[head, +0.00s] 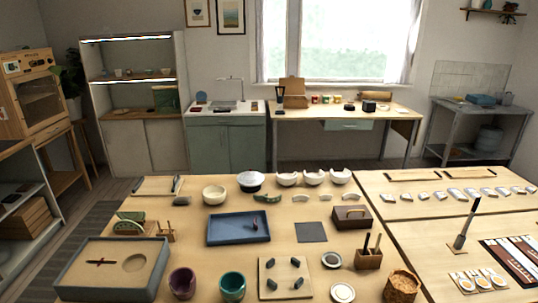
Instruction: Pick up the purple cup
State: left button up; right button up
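The purple cup (182,284) is a dark purple, rounded cup standing upright near the front edge of the large table. A teal cup (232,287) stands just to its right, with a small gap between them. To its left is a grey-framed tray (75,292) with a pale bed, holding a dark reddish tool and a round shape. Nothing covers the purple cup, and its opening faces up. Neither of my grippers shows in the head view.
A square wooden board with dark pegs (285,263) lies right of the teal cup. A blue tray (225,241) lies behind the cups. A wicker basket (402,287) and a wooden tool holder (369,259) stand to the right. Bare tabletop shows behind the purple cup.

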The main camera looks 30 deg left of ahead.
aim_at(183, 280)
jog(key=u, duration=0.4)
jog(key=k+u, duration=0.1)
jog(key=u, duration=0.3)
jog(key=k+u, duration=0.1)
jog(key=u, duration=0.65)
